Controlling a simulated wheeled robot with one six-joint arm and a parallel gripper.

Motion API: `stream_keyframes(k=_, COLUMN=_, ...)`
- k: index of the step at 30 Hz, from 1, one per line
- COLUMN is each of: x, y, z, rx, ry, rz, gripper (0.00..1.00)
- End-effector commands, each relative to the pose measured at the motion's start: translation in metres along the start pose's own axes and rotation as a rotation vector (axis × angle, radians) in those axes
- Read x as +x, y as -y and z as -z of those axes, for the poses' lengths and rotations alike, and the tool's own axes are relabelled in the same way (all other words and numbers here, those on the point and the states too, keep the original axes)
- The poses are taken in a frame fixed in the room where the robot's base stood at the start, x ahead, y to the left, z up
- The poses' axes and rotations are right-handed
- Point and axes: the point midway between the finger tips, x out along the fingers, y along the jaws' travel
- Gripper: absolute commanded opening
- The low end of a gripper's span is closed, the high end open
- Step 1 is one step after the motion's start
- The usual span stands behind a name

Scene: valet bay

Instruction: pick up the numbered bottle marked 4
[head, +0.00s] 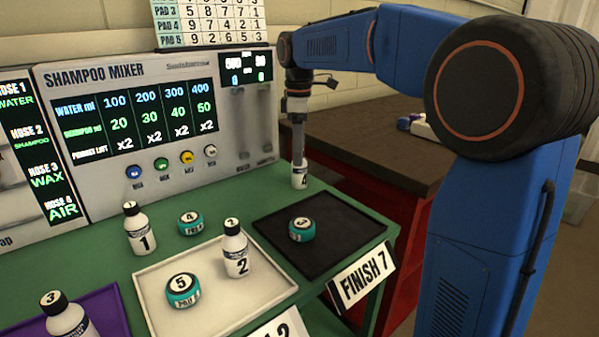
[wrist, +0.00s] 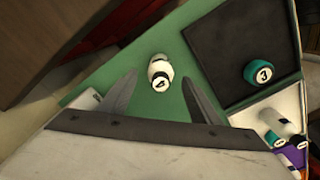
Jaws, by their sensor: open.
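The white bottle marked 4 (head: 300,176) stands upright on the green table top, behind the black tray, in the head view. Its cap top with the 4 shows in the wrist view (wrist: 160,72), ahead of the gap between the fingers. My gripper (wrist: 152,92) is open, with one grey finger on each side of that gap. In the head view my gripper (head: 298,150) points down right above or at the bottle and hides its upper part. I cannot tell whether a finger touches it.
A black tray (head: 340,225) holds a teal pad pot marked 3 (head: 302,230). A white tray (head: 215,312) holds bottle 2 (head: 236,250) and pot 5 (head: 182,290). Bottle 1 (head: 139,230) and pot 4 (head: 190,223) stand behind it. The shampoo mixer (head: 150,120) stands along the back.

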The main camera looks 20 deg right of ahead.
Motion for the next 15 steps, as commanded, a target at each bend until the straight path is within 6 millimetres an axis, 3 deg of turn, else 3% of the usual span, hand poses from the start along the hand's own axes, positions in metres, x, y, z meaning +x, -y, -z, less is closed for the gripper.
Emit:
stream_keyframes(k=7, x=0.016, y=0.001, z=-0.001, rx=0.000, ry=0.001, rz=0.001, gripper=0.57)
stream_keyframes(k=15, x=0.050, y=0.001, z=-0.002, rx=0.000, ry=0.000, rz=0.000, gripper=0.57)
